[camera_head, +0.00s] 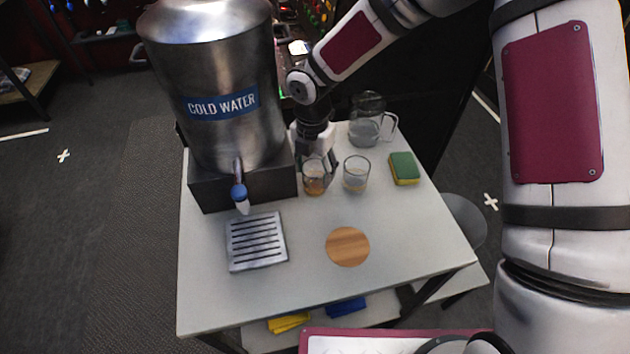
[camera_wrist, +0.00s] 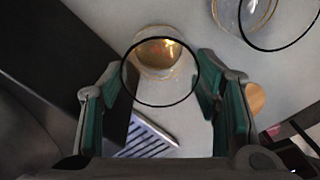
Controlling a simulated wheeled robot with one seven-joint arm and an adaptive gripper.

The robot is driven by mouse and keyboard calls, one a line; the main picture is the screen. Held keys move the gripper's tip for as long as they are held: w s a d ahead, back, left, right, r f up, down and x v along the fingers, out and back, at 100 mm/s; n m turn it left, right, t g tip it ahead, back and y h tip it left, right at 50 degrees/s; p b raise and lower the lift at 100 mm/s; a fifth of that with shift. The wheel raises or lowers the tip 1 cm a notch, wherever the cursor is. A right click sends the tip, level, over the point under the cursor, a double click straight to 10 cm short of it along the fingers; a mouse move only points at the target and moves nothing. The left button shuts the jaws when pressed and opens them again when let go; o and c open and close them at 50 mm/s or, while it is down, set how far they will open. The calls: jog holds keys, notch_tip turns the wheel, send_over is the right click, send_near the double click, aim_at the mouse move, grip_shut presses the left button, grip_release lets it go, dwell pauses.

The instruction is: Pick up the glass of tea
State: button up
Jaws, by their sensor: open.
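The glass of tea (camera_head: 314,182) is a clear tumbler with a little amber liquid, upright on the white table beside the dispenser's base. In the wrist view the glass (camera_wrist: 158,57) shows from above, with a dark circular rim and amber tea at its bottom. My gripper (camera_head: 318,162) is open at the glass's far side in the head view. In the wrist view my gripper (camera_wrist: 160,82) has its green-padded fingers apart on either side of the glass. The glass appears between them, but whether either pad touches it I cannot tell.
A second glass (camera_head: 356,174) with pale contents stands close right of the tea. A glass pitcher (camera_head: 366,124) is behind, and a green-yellow sponge (camera_head: 404,168) lies right. The cold water dispenser (camera_head: 215,85) rises left. A drip tray (camera_head: 257,242) and wooden coaster (camera_head: 348,246) lie in front.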

jog(key=shift+f, duration=0.5)
jog(key=c, duration=1)
jog(key=shift+o, duration=0.2)
jog(key=shift+r, duration=0.1)
